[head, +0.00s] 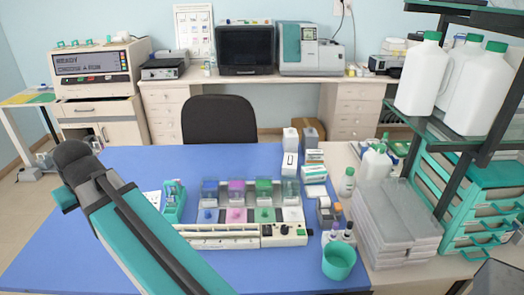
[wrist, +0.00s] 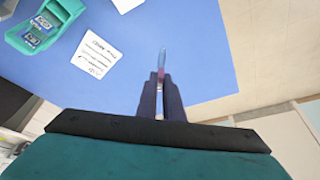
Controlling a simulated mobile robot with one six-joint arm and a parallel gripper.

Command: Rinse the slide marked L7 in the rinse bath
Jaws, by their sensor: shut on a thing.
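In the wrist view my gripper (wrist: 160,90) is shut on a thin glass slide (wrist: 162,60), which sticks out past the fingertips. The slide has a bluish end and a pink-purple patch; its mark cannot be read. It is over the blue table. In the head view my arm hides the gripper and the slide. I cannot tell which is the rinse bath. A teal slide rack (head: 174,212) stands left of them.
The rack (wrist: 20,36) holds labelled slides in the wrist view, beside a printed card (wrist: 97,56). A teal cup (head: 338,262), small bottles and stacked boxes stand at right.

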